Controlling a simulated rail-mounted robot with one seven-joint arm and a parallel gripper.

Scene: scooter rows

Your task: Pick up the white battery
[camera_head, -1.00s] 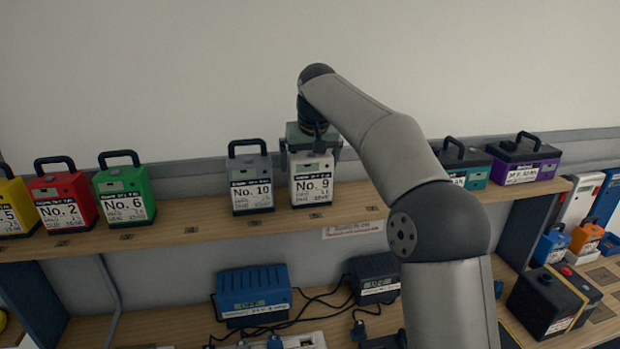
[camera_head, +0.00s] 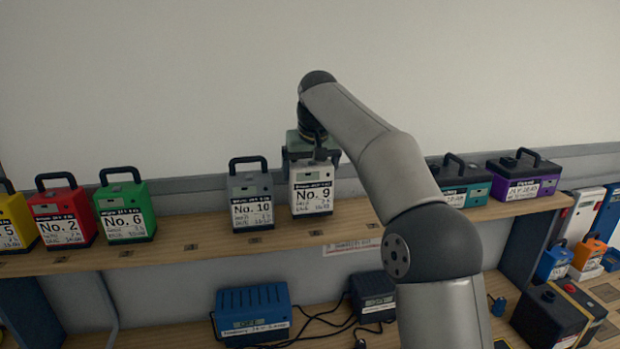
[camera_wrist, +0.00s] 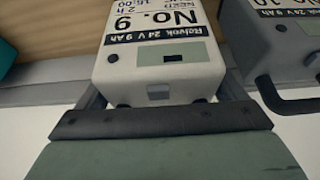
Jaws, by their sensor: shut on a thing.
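The white battery (camera_head: 312,198), labelled No. 9, is at the upper shelf, right of the grey No. 10 battery (camera_head: 252,212). It hangs upright, with its base a little above the shelf. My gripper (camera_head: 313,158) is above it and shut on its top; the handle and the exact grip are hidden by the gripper. In the wrist view the white battery (camera_wrist: 160,65) appears upside down, close against my gripper (camera_wrist: 160,118). The grey battery (camera_wrist: 275,45) stands close beside it there.
The wooden shelf (camera_head: 205,240) also holds yellow, red (camera_head: 62,212) and green (camera_head: 125,208) batteries at left, and teal (camera_head: 465,185) and purple (camera_head: 522,178) ones at right. Blue (camera_head: 252,312) and dark charger boxes with cables stand below. Bare shelf lies between green and grey.

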